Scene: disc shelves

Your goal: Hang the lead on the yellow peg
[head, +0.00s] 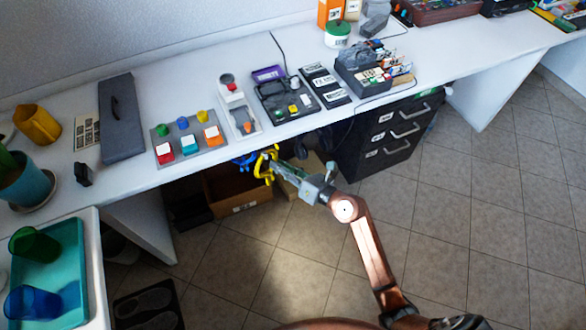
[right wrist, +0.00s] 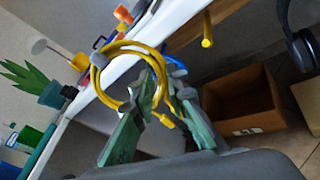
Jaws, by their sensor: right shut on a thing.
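The yellow coiled lead (right wrist: 98,80) is held by my right gripper (right wrist: 163,82), its loop spreading left of the fingers and a plug end hanging beside them. In the head view the lead (head: 264,160) is at the desk's front edge, with my right gripper (head: 275,169) shut on it. The yellow peg (right wrist: 207,30) sticks out near the desk edge in the right wrist view, above and right of the fingertips. The lead's loop is apart from the peg's tip. I cannot make out the peg in the head view. My left gripper is not in view.
A blue lead (right wrist: 171,92) hangs behind the fingers. Dark headphones (right wrist: 302,48) hang at the right. An open cardboard box (right wrist: 240,98) stands below. The white desk (head: 225,155) holds button panels; a black drawer unit (head: 385,135) stands right of my gripper.

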